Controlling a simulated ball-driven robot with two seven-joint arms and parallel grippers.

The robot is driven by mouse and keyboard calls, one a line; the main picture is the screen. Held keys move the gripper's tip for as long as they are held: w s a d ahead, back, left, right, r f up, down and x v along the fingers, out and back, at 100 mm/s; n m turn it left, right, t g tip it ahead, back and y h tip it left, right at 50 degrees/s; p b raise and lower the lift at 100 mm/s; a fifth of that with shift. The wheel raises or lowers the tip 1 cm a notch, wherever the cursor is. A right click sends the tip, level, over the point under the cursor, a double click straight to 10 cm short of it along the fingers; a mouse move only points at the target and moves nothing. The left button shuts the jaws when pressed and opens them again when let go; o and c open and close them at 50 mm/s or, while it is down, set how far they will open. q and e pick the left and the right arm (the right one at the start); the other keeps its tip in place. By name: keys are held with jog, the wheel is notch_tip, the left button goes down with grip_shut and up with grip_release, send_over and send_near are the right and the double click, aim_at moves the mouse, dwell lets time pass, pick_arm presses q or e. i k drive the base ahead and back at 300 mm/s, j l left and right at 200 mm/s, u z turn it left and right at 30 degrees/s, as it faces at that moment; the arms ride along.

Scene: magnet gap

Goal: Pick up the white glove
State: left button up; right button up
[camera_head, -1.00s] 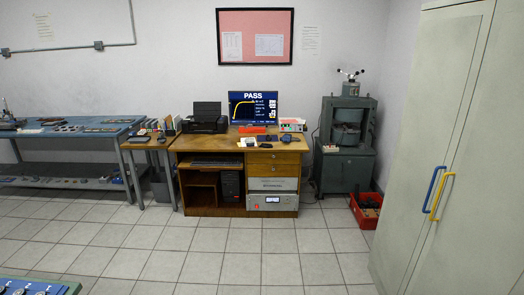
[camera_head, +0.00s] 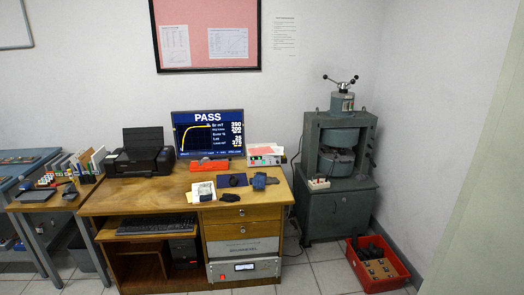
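A small white item with a yellowish edge (camera_head: 202,191) lies on the wooden desk (camera_head: 150,192), near its front edge and left of a dark blue flat pad (camera_head: 232,180). It may be the white glove, but it is too small to tell its shape surely. A dark blue-grey item, perhaps another glove (camera_head: 264,181), lies right of the pad. A small dark object (camera_head: 229,197) is at the desk's front edge. Neither of my grippers is in view.
A printer (camera_head: 140,158), a PASS monitor (camera_head: 209,135) and an instrument box (camera_head: 264,155) stand at the desk's back. A green machine (camera_head: 338,205) and red crate (camera_head: 378,283) are at right. A side table (camera_head: 40,205) adjoins the desk's left. Some tiled floor is open in front.

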aim_at(205, 192)
jog(key=i+z, duration=0.3)
jog(key=i, duration=1)
